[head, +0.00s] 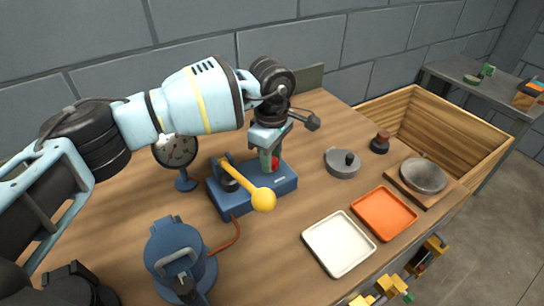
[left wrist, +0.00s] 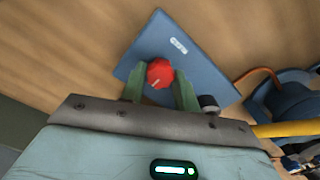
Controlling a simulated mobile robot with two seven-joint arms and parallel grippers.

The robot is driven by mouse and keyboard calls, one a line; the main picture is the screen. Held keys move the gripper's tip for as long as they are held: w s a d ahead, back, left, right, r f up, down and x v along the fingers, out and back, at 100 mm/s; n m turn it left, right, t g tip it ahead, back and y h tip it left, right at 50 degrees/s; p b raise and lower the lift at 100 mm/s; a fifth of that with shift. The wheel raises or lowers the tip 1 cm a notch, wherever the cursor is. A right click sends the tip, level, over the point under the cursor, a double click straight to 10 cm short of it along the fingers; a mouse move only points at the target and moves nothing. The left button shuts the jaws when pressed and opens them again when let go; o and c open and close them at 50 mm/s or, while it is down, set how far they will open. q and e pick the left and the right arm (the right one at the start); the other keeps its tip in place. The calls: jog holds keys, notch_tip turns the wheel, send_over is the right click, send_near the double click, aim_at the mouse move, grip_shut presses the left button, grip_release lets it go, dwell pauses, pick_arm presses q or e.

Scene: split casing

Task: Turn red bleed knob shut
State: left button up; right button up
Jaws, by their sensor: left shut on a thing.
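The red bleed knob (head: 275,163) sits on the blue block (head: 283,186) of a pump with a yellow-handled lever (head: 262,198). My left gripper (head: 268,158) reaches down onto the knob from above. In the left wrist view the knob (left wrist: 159,73) shows as a red ribbed disc with a pale mark. The green fingers of the left gripper (left wrist: 160,88) stand on either side of it, closed on it. The fingers hide part of the knob in the head view. My right gripper is not in view.
A round gauge (head: 176,150) stands left of the pump, and a blue canister (head: 180,258) stands in front. A white tray (head: 338,244), an orange tray (head: 384,213) and a grey lidded disc (head: 342,164) lie to the right. A wooden crate (head: 485,150) is beyond.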

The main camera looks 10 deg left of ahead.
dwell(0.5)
pick_arm(q)
jog(key=o, duration=1)
jog(key=shift+c, duration=0.2)
jog(key=shift+r, duration=3.95)
